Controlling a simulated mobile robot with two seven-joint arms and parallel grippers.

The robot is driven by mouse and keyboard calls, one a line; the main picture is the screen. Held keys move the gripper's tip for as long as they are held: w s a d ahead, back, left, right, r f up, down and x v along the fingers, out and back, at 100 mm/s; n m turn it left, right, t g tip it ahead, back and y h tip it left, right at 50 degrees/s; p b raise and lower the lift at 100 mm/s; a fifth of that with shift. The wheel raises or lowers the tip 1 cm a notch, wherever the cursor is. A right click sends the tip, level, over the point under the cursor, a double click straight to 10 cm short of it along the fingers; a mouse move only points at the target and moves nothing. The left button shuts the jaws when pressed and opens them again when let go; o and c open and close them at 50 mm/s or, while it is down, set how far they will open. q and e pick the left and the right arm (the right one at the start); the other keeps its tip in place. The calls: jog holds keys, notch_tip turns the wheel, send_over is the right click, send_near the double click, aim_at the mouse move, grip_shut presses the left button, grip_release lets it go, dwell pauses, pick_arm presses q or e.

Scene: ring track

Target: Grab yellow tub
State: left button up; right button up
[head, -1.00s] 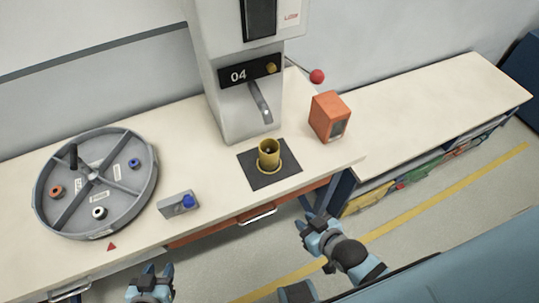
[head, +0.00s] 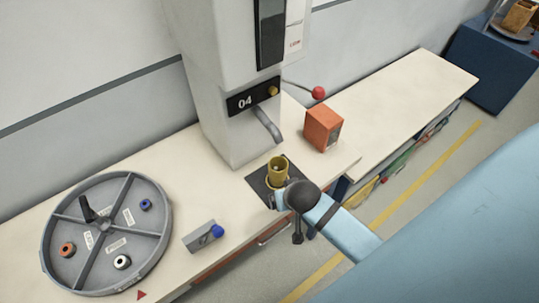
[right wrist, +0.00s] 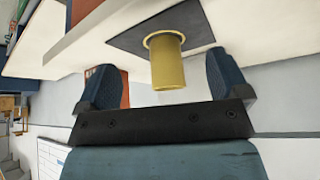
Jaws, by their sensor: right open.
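The yellow tub (head: 277,169) stands upright on a dark square mat (head: 259,184) below the machine's spout. In the right wrist view the yellow tub (right wrist: 167,66) lies ahead between the two fingers of my right gripper (right wrist: 166,80). The fingers are open, with clear space on both sides of the tub. In the head view my right arm reaches in from the lower right, and its wrist hides the gripper and part of the mat. My left gripper is out of the head view.
The grey machine (head: 226,130) marked 04 rises behind the tub. An orange box (head: 323,128) stands to its right. A grey box with a blue knob (head: 203,237) and a round divided tray (head: 150,219) are to the left. The right counter (head: 400,115) is clear.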

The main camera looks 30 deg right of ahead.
aim_at(281, 172)
jog(key=w+d, duration=0.1)
jog(key=w, duration=0.1)
jog(key=w+p, duration=0.1)
jog(key=w, duration=0.2)
jog(key=w+d, duration=0.1)
jog(key=w, duration=0.1)
jog(key=shift+w+d, duration=0.15)
jog(key=shift+d, duration=0.2)
jog(key=shift+w+d, duration=0.15)
jog(key=shift+w, duration=0.3)
jog(key=w, duration=0.1)
jog(key=w+d+p, duration=0.1)
jog(key=w, duration=0.1)
jog(key=shift+f, duration=0.1)
jog(key=shift+p+x, duration=0.4)
jog(key=shift+x, duration=0.75)
jog(key=shift+f, duration=0.2)
jog(key=c, duration=0.9)
jog(key=shift+c, duration=1.1)
